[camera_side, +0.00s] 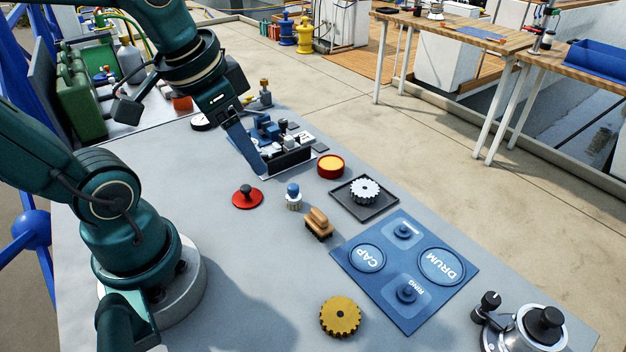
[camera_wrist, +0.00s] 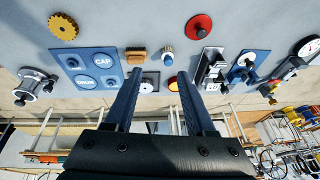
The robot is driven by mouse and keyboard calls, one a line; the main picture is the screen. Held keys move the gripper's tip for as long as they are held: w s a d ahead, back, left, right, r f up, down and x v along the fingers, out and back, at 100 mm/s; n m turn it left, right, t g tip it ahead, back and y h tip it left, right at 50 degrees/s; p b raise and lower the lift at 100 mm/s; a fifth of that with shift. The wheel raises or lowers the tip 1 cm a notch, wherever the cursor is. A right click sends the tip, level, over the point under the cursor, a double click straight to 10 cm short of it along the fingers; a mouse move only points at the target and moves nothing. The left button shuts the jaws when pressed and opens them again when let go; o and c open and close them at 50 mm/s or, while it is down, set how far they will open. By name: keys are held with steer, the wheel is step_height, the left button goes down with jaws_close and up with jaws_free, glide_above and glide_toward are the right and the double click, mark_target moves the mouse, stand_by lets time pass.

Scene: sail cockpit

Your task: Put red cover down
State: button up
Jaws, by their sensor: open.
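The red cover (camera_side: 247,198) is a flat red disc with a dark knob on top. It lies on the grey table, left of the small blue-topped part. In the wrist view the red cover (camera_wrist: 198,28) is near the top, away from the fingers. My gripper (camera_side: 262,170) is open and empty, above the table by the black rack. In the wrist view its two long dark fingers (camera_wrist: 158,76) stand apart with nothing held between them.
A rack of blue and black parts (camera_side: 285,155) is beside my gripper. A red tin with yellow top (camera_side: 330,165), a tray with a white gear (camera_side: 364,191), a brush (camera_side: 318,223), a blue CAP/DRUM/RING mat (camera_side: 405,272), a yellow gear (camera_side: 340,316) and a winch (camera_side: 540,325) stand rightward. Bare table lies around the cover.

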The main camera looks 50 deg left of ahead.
steer(key=shift+n+t+h, duration=0.3)
steer(key=shift+n+t, duration=0.1)
steer(key=shift+t, duration=0.4)
steer(key=d, duration=0.1)
steer(key=s+d, duration=0.2)
steer(key=d, duration=0.1)
steer(key=shift+r, duration=0.1)
